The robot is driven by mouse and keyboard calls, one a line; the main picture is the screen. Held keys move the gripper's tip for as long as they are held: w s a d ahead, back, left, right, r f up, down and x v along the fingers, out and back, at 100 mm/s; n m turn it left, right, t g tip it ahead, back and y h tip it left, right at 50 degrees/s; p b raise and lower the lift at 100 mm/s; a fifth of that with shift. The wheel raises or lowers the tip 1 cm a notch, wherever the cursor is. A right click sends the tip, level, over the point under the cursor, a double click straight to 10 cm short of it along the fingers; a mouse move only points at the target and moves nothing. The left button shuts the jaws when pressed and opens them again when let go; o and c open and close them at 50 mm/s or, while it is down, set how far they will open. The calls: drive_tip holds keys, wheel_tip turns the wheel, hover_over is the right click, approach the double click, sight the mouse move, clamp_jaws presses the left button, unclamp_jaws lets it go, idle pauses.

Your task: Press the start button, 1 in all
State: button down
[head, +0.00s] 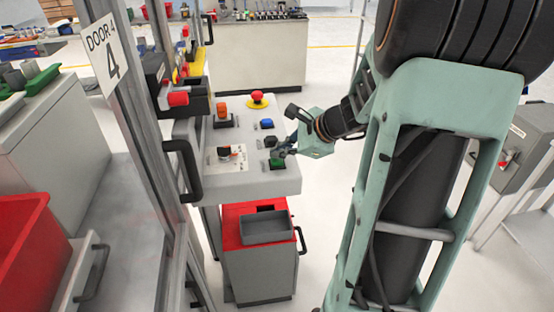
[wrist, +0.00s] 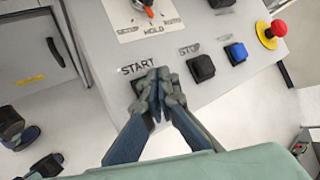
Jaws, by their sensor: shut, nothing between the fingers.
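The start button (head: 277,163) is green and sits at the near right corner of a light grey control panel (head: 245,183). In the wrist view the "START" lettering (wrist: 138,68) shows just beyond my fingertips, and the button under it is mostly hidden behind them. My gripper (head: 285,151) is shut and empty, its fingers together over the button. It also shows in the wrist view (wrist: 157,80). I cannot tell whether the fingertips touch the button or hover just above it.
A black stop button (wrist: 201,68), a blue button (wrist: 236,53) and a red emergency stop (wrist: 271,28) line the panel beyond. A rotary selector (wrist: 149,9) sits beside the start button. A door frame with a black handle (head: 186,165) stands to the left.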

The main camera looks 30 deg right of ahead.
sight(279, 160)
drive_tip(key=shift+f+b, duration=0.4)
drive_tip(key=shift+f, duration=0.05)
drive_tip(key=shift+r, duration=0.15)
idle(0.5)
drive_tip(key=shift+r+p, duration=0.65)
drive_tip(key=shift+r, duration=0.1)
wheel_tip(279, 160, up, 5)
drive_tip(key=p, duration=0.4)
idle(0.7)
